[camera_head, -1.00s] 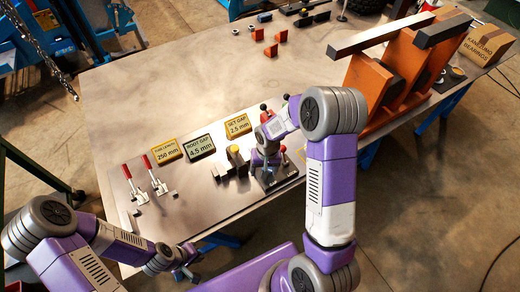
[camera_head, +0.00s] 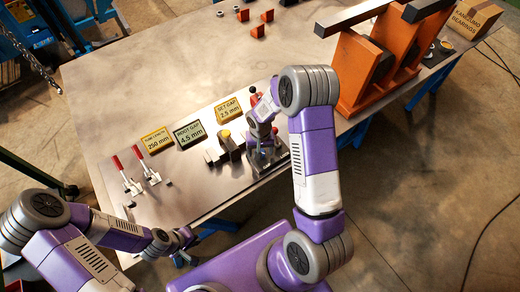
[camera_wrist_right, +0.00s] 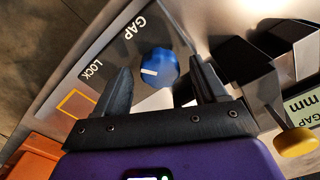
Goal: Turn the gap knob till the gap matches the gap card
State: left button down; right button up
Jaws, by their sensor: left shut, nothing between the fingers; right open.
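The blue gap knob (camera_wrist_right: 158,70) with a white pointer line sits on a grey panel marked GAP and LOCK in the right wrist view. My right gripper (camera_wrist_right: 160,78) is open, one finger on each side of the knob, with no clear contact. In the head view my right wrist hides the knob. The yellow gap card (camera_head: 228,110) reads SET GAP 2.5 mm. The greenish display (camera_head: 189,135) beside it reads ROOT GAP 4.5 mm. My left gripper (camera_head: 187,247) is shut and empty off the table's front edge.
A yellow TUBE LENGTH 250 mm card (camera_head: 157,141) and red-handled clamps (camera_head: 130,178) stand left of the display. A yellow knob (camera_head: 225,134) tops dark blocks beside my right gripper. An orange stand (camera_head: 362,75) is at the right. The table's (camera_head: 160,90) back left is clear.

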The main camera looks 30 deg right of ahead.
jog(key=c, duration=1.1)
jog(key=shift+o, duration=0.2)
jog(key=shift+n, duration=0.4)
